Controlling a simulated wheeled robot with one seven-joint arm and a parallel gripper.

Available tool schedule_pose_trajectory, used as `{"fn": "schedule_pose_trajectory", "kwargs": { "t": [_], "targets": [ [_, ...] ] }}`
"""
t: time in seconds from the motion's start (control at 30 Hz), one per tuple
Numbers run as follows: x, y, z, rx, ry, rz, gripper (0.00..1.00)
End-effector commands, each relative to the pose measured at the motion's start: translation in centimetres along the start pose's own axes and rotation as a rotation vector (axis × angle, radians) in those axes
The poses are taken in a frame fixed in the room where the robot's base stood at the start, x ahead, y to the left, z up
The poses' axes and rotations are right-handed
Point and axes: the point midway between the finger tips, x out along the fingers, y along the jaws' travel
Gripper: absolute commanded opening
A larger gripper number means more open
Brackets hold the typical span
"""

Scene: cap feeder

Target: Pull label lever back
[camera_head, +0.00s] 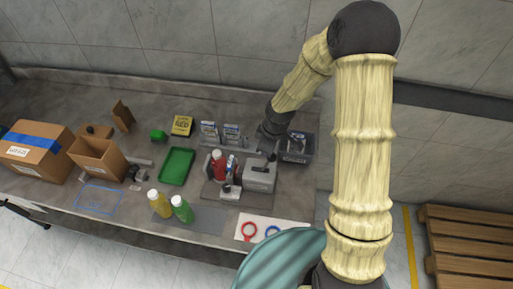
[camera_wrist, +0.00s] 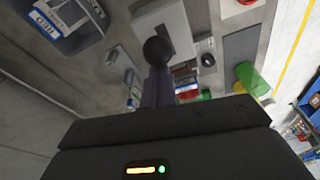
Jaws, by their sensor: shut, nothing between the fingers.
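My gripper (camera_head: 268,146) is above the far side of the machine, next to the grey bin. In the wrist view my narrow dark gripper fingers (camera_wrist: 158,78) are together and empty, lined up with the knob. I cannot tell whether they touch it.
A grey bin (camera_head: 309,157) stands close right of my gripper. A green tray (camera_head: 177,166), yellow bottle (camera_head: 160,204) and green bottle (camera_head: 182,209) are left of the machine. Cardboard boxes (camera_head: 97,160) fill the far left. A white mat (camera_head: 291,225) lies in front.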

Motion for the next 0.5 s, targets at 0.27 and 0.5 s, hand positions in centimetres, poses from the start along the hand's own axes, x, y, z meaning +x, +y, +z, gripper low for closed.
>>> {"fn": "schedule_pose_trajectory", "kwargs": {
  "t": [0.27, 0.5],
  "targets": [
    [-0.1, -0.2, -3.5, -0.006, 0.006, 0.006, 0.00],
    [-2.6, 0.2, -2.4, 0.003, 0.009, 0.010, 0.00]
  ]
}}
